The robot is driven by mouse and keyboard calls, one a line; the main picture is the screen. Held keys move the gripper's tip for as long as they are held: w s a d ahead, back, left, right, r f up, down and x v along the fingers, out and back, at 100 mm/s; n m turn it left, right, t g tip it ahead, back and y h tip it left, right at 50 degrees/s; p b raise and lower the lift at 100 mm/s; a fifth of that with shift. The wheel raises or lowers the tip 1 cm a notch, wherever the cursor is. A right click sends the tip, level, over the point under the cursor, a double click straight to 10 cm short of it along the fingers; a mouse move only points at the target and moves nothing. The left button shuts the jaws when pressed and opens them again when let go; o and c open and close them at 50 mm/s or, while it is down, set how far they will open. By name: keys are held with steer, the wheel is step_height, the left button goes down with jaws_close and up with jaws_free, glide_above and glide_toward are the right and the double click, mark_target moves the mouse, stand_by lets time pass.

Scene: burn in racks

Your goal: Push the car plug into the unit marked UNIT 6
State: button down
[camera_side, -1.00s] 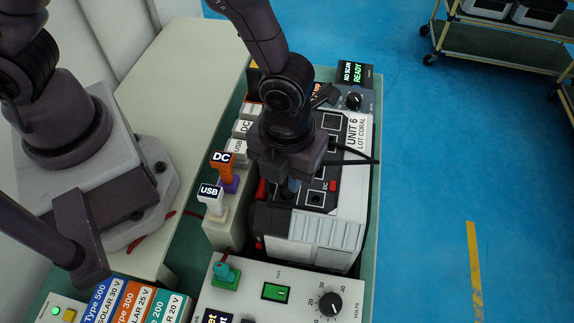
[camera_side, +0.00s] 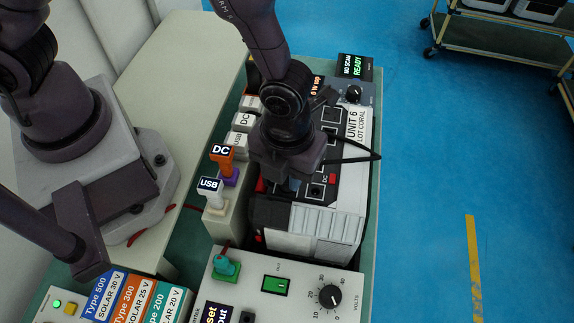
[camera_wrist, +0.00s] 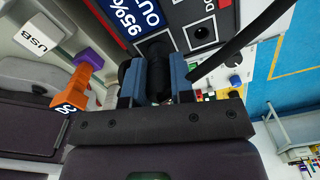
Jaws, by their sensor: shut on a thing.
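UNIT 6 (camera_side: 357,126) is a black and white box with its label on the right edge of its top. My gripper (camera_side: 293,184) is above its black socket panel, at the left-front part. In the wrist view, my gripper's two blue fingers (camera_wrist: 157,82) are shut on the black car plug (camera_wrist: 157,70). The plug's far end meets or nearly meets the dark panel, and I cannot tell how deep it sits. A round DC socket (camera_wrist: 202,32) is just right of it, empty. In the side view the gripper hides most of the plug.
Orange DC (camera_side: 222,152) and white USB (camera_side: 209,185) plugs stand in a holder left of the unit. A black cable (camera_side: 355,158) loops over the unit's right side. A voltage box (camera_side: 300,290) with a knob sits in front. A NO SCAN READY display (camera_side: 354,66) stands behind.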

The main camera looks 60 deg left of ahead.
steer(key=shift+f, duration=0.2)
steer(key=c, duration=0.9)
jaws_free()
steer(key=shift+s+a, duration=0.1)
steer(key=shift+a, duration=0.05)
steer(key=w+a+r+n+t, duration=0.1)
steer(key=w+a+r, duration=0.1)
steer(key=r, duration=0.7)
steer(key=w+a+r+n+t, duration=0.1)
steer(key=a+r, duration=0.1)
steer(key=r, duration=0.8)
steer(key=s+a+r+n+t, duration=0.1)
steer(key=s+a+r+n, duration=0.3)
steer(key=a+n, duration=0.4)
steer(key=s+a+r+n+t, duration=0.2)
steer(key=a+n, duration=0.6)
steer(key=n, duration=1.2)
step_height(320, 180, up, 2)
steer(key=shift+s+a+r+t, duration=0.2)
steer(key=shift+s+a+t, duration=0.1)
steer(key=shift+s, duration=0.9)
